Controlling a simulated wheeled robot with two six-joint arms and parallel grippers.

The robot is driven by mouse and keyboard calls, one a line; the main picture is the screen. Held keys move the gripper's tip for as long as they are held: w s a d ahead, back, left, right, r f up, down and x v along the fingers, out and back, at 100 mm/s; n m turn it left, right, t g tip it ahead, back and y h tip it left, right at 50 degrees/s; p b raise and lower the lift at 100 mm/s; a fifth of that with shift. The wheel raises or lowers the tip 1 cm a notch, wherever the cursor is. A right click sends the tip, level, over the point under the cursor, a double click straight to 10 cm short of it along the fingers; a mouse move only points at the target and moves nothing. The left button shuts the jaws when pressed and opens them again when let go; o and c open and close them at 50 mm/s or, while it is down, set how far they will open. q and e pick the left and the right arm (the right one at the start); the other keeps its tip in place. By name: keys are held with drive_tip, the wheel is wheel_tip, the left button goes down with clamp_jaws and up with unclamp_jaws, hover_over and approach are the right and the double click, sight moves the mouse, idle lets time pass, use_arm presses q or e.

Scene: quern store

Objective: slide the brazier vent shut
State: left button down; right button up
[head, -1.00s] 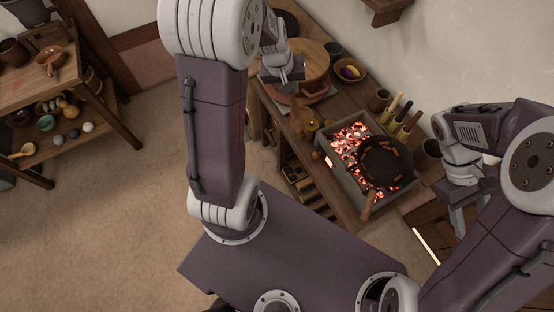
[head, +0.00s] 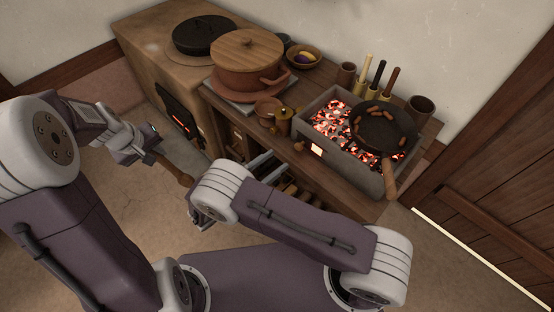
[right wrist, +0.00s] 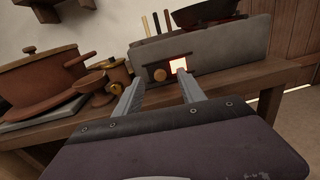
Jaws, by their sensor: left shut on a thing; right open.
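The brazier (head: 362,172) is a grey box of glowing coals on the wooden bench. On its front, a round wooden knob (head: 299,146) sits left of a glowing square vent opening (head: 317,150), which is uncovered. The right wrist view shows the knob (right wrist: 160,74) and the glowing opening (right wrist: 179,65) too. My right gripper (right wrist: 160,82) is open and empty, its fingers pointing at the brazier front with the knob seen between the tips. Contact cannot be told. My left gripper (head: 152,150) is shut on a brown wooden-handled thing (head: 178,173), away from the bench.
A pan (head: 380,128) with several sausages sits on the coals, its handle over the brazier's front. Several handled tools stand behind. A stove (head: 160,50) is at the left.

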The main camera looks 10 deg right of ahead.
sight(297, 148)
drive_tip(key=shift+n+t+y, duration=0.4)
drive_tip(key=shift+n+t, duration=0.1)
drive_tip(key=w+d+f, duration=0.1)
drive_tip(key=w+d, duration=0.1)
drive_tip(key=w+d+f+b, duration=0.1)
drive_tip(key=w+d, duration=0.1)
drive_tip(key=d, duration=0.1)
drive_tip(key=w+d, duration=0.2)
drive_tip(key=d, duration=0.1)
drive_tip(key=shift+f, duration=0.4)
clamp_jaws()
idle(0.8)
